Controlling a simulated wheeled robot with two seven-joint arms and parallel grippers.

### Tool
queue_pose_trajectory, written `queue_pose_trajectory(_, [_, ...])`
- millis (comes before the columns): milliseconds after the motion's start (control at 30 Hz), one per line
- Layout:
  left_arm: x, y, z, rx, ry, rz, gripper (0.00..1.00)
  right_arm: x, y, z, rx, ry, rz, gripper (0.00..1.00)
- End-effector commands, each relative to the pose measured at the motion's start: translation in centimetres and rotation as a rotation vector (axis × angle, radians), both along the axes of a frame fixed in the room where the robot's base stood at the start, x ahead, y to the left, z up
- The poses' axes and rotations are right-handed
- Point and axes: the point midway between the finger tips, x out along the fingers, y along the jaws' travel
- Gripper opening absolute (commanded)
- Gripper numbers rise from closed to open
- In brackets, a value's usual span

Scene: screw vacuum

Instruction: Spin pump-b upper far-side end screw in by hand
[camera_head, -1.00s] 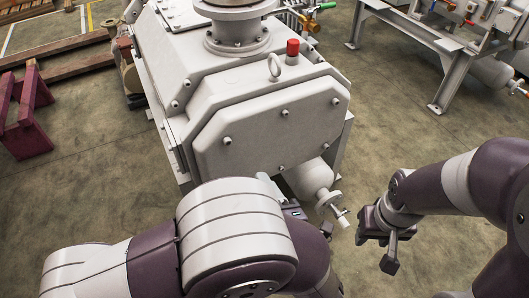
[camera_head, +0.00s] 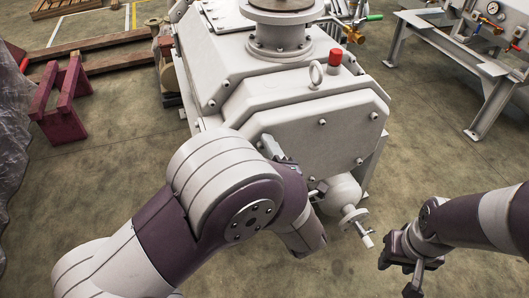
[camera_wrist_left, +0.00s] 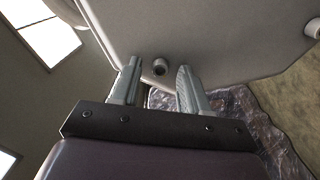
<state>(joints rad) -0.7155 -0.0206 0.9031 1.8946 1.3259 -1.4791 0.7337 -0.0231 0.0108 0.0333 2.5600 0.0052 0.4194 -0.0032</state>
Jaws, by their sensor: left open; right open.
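The grey pump (camera_head: 290,95) stands in the middle of the head view with its end plate (camera_head: 345,140) facing me. Several screws sit around the plate's edge, among them an upper middle one (camera_head: 322,122) and an upper right one (camera_head: 373,115). My left gripper (camera_head: 272,147) is at the plate's left part, largely hidden by my arm. In the left wrist view its fingers are open (camera_wrist_left: 158,66), one on each side of a screw head (camera_wrist_left: 160,66), with gaps visible. Another screw (camera_wrist_left: 313,27) shows at the right edge. My right gripper (camera_head: 398,274) is open and empty, low at right.
A lifting eye (camera_head: 317,75) and a red cap (camera_head: 335,62) stand on top of the pump. A rounded vessel with a pipe stub (camera_head: 358,222) juts out below the plate. Maroon trestles (camera_head: 60,105) stand at left, a grey frame (camera_head: 480,110) at right.

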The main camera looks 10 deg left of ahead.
Motion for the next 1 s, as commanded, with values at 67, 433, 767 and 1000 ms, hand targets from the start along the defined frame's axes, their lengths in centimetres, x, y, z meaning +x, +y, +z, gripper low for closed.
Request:
queue_pose_trajectory(67, [0.0, 0.0, 0.0, 0.000, 0.000, 0.000, 0.26, 0.0, 0.0, 0.0, 0.000, 0.000, 0.000, 0.43])
queue_pose_trajectory(433, [0.0, 0.0, 0.1, 0.012, 0.009, 0.000, 0.00, 0.0, 0.0, 0.3, 0.000, 0.000, 0.000, 0.43])
queue_pose_trajectory(767, [0.0, 0.0, 0.5, 0.154, 0.107, -0.001, 0.00, 0.0, 0.0, 2.7, 0.000, 0.000, 0.000, 0.43])
queue_pose_trajectory(1000, [0.0, -0.1, 0.6, 0.337, 0.231, -0.001, 0.00, 0.0, 0.0, 5.4, 0.000, 0.000, 0.000, 0.43])
